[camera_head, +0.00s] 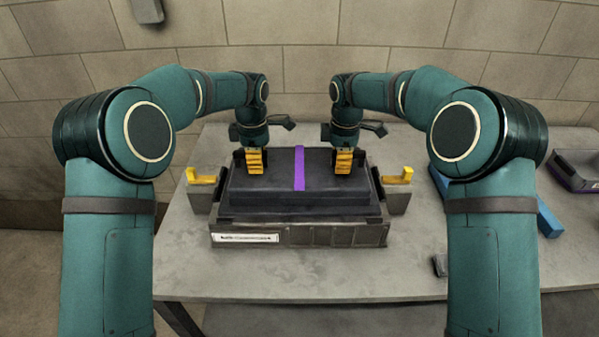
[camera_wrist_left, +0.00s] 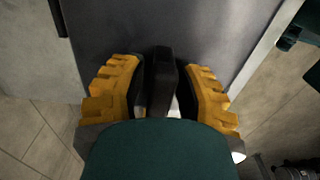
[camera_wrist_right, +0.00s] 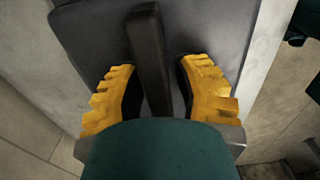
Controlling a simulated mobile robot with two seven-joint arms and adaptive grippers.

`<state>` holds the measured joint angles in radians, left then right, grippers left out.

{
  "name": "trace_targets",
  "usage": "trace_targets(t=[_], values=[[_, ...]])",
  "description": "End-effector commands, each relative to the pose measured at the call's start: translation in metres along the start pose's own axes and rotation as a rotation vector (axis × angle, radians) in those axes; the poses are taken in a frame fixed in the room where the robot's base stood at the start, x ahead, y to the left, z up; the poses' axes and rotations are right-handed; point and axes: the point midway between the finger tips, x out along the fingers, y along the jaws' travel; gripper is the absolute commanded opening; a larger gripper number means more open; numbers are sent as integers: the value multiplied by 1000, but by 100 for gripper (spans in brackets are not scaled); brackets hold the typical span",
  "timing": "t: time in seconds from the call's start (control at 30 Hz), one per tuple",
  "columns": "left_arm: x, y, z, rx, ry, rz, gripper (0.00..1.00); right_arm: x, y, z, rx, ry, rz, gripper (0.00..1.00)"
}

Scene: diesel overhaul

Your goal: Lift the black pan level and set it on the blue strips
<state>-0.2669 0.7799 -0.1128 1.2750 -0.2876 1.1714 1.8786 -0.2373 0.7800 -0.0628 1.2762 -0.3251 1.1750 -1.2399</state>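The black pan (camera_head: 270,188), dark with a purple stripe across its middle, sits level on a dark grey base (camera_head: 330,234) on the table. My left gripper (camera_head: 255,162) points down over the pan's left part. In the left wrist view its yellow fingers stand apart on either side of a black bar (camera_wrist_left: 163,80). My right gripper (camera_head: 343,162) points down over the pan's right part. Its fingers are spread around a similar black bar (camera_wrist_right: 148,60), with gaps visible. Blue strips (camera_head: 549,217) lie on the table at the right, partly hidden by my right arm.
Grey blocks with yellow tops stand beside the pan, at left (camera_head: 201,196) and right (camera_head: 397,194). A dark box with purple trim (camera_head: 574,172) is at the far right. A small dark object (camera_head: 440,265) lies near the front edge. The table's front left is clear.

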Motion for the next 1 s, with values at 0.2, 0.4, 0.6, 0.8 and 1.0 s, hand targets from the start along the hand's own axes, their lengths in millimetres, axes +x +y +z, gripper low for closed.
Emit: trace_targets(t=[0.2, 0.4, 0.6, 0.8, 1.0], values=[[0, 0, 0, 0, 0, 0, 0, 0, 0, 0, 0, 0, 0, 0], [0, 0, 1, 1, -2, 0, 0, 0, 0, -1, 0, 1, 0, 0], [-3, 0, 3, 3, -5, 4, 0, -2, 0, -2, -1, 4, 3, 0], [-10, 0, 4, 4, -7, 4, 0, -9, 0, -4, -3, 6, 2, 0], [-23, 0, 6, 6, -9, 6, 0, -22, 0, -6, -6, 8, 3, 0]])
